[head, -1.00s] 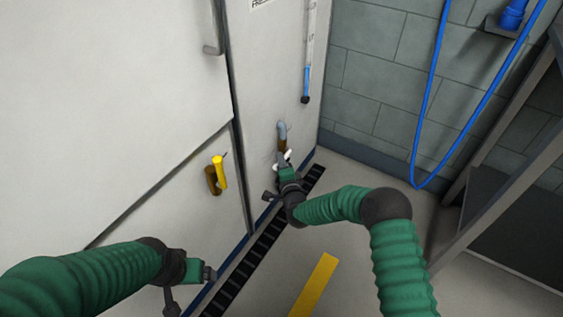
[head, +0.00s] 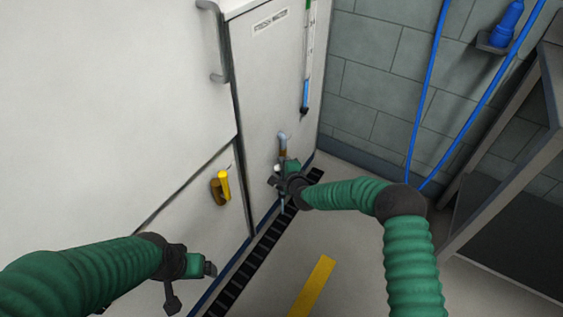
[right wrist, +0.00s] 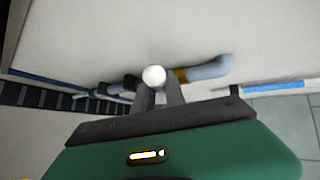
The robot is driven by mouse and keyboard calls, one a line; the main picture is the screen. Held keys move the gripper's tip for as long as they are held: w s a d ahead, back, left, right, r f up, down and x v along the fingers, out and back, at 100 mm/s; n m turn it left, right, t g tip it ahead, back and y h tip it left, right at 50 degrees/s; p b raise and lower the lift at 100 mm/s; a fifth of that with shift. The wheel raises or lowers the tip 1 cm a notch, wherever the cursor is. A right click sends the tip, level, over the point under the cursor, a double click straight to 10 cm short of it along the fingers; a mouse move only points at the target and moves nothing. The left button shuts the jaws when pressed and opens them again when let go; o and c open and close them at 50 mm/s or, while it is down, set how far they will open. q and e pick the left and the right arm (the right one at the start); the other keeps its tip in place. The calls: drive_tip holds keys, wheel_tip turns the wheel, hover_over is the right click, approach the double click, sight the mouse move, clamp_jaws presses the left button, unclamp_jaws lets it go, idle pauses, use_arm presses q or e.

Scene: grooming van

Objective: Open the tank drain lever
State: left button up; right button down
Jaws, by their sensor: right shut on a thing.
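The fresh water tank (head: 262,75) is a pale upright panel with a label. A grey-blue drain pipe (head: 282,138) with a brass section comes out low on its front; it also shows in the right wrist view (right wrist: 212,69). My right gripper (head: 284,172) is at the fitting just below this pipe. In the right wrist view, its fingers are shut on the drain lever at its round white knob (right wrist: 153,76). The rest of the lever is largely hidden by the fingers. My left gripper (head: 208,268) hangs at lower left, away from the tank fitting; its jaws are unclear.
A yellow-handled valve (head: 223,185) sits on the panel to the left. A dark floor grate (head: 245,265) runs along the panel's foot. A blue hose (head: 427,95) hangs on the grey wall. A metal frame (head: 500,195) stands at right. The floor around the yellow strip (head: 313,285) is clear.

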drive_tip(key=shift+w+d+r+m+g+p, duration=0.2)
drive_tip(key=shift+d+r+m+g+p, duration=0.15)
drive_tip(key=shift+d+m+g+p, duration=0.35)
drive_tip(key=shift+a, duration=0.2)
drive_tip(key=c, duration=1.4)
unclamp_jaws()
drive_tip(key=shift+r, duration=0.1)
drive_tip(key=shift+a, duration=0.1)
